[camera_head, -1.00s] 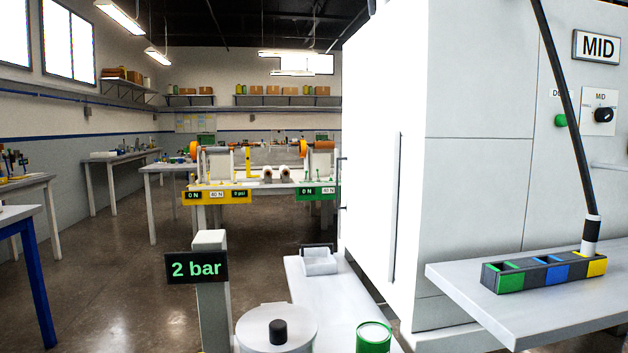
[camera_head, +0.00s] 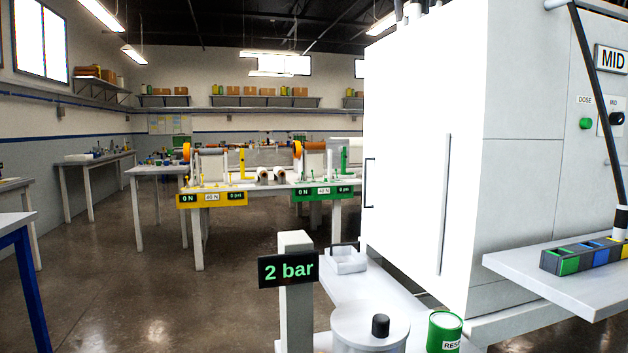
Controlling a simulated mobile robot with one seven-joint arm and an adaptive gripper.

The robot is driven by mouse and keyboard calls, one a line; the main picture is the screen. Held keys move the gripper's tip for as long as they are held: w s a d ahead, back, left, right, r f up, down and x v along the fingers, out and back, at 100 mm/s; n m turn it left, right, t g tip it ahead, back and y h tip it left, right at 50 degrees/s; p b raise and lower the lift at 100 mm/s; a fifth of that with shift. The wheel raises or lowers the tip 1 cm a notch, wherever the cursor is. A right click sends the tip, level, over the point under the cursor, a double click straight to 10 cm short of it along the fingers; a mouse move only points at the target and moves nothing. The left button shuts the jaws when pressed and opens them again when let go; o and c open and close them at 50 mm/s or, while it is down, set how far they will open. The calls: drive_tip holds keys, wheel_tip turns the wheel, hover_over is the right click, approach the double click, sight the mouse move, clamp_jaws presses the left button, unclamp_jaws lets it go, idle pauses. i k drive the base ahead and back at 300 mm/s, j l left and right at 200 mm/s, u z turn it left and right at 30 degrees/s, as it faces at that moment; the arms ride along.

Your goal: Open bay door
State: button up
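A tall white cabinet (camera_head: 521,190) fills the right half of the head view. Its left-facing white side (camera_head: 410,140) looks like the bay door and sits flush, with no gap visible. A dark bracket handle (camera_head: 369,183) stands out near the left edge of that side. A long grey vertical bar (camera_head: 444,205) runs down the same side, nearer the cabinet's corner. I cannot tell where the hinges are. My gripper is not in view.
A low white bench with a lidded pot (camera_head: 358,327), a green can (camera_head: 445,332) and a white tray (camera_head: 348,261) stands before the cabinet. A post bears a "2 bar" sign (camera_head: 289,269). A shelf (camera_head: 545,287) juts out at right. Floor (camera_head: 120,290) at left is clear.

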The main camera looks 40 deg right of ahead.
sight(410, 170)
drive_tip(key=i+j+u, duration=0.6)
drive_tip(key=i+j, duration=0.2)
drive_tip(key=i+z, duration=0.45)
drive_tip(key=i, duration=0.15)
drive_tip(key=i+j+z, duration=0.25)
drive_tip(key=i+z, duration=0.55)
drive_tip(key=z, duration=0.15)
drive_tip(key=i+z, duration=0.6)
drive_tip(key=z, duration=0.25)
drive_tip(key=i+l+z, duration=0.1)
drive_tip(key=i+z, duration=0.15)
drive_tip(key=z, duration=0.2)
drive_tip(key=i+z, duration=0.25)
drive_tip(key=z, duration=0.2)
drive_tip(key=i+j+z, duration=0.1)
drive_tip(key=z, duration=0.3)
drive_tip(key=i+j, duration=0.05)
drive_tip(key=i, duration=0.05)
